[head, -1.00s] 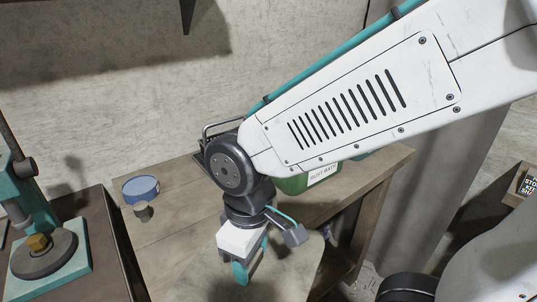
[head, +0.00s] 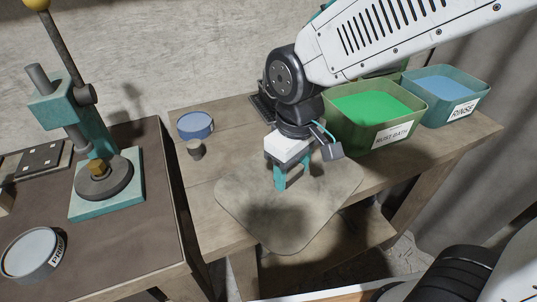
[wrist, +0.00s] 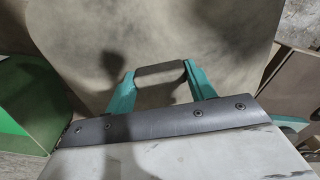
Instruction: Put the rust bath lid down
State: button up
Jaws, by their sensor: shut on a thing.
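The rust bath lid (head: 250,218) is a wide, flat, grey-beige plate with rounded corners. It is roughly level over the workbench, its near part reaching past the front edge. It fills much of the wrist view (wrist: 180,35). My gripper (head: 280,180) is shut on the lid's dark bar handle (wrist: 160,69), with a teal finger at each end. I cannot tell whether the lid touches the bench. The rust bath (head: 345,128) is a green, labelled tub standing open behind and right of the lid, with bright green liquid inside.
The rinse tub (head: 475,88) with blue liquid stands right of the rust bath. A blue round tin (head: 195,126) and a small dark cylinder (head: 195,150) are on the bench left of the lid. A teal press (head: 95,165) stands on the brown table at left.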

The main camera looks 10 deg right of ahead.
jog(key=w+a, duration=0.1)
jog(key=w, duration=0.1)
jog(key=w+a, duration=0.2)
jog(key=w, duration=0.1)
jog(key=w+a+f, duration=0.1)
jog(key=w, duration=0.2)
jog(key=shift+a, duration=0.3)
jog(key=shift+f, duration=1.65)
jog(key=shift+f, duration=0.2)
jog(key=o, duration=1)
notch_tip(320, 180, up, 12)
jog(key=shift+r, duration=0.2)
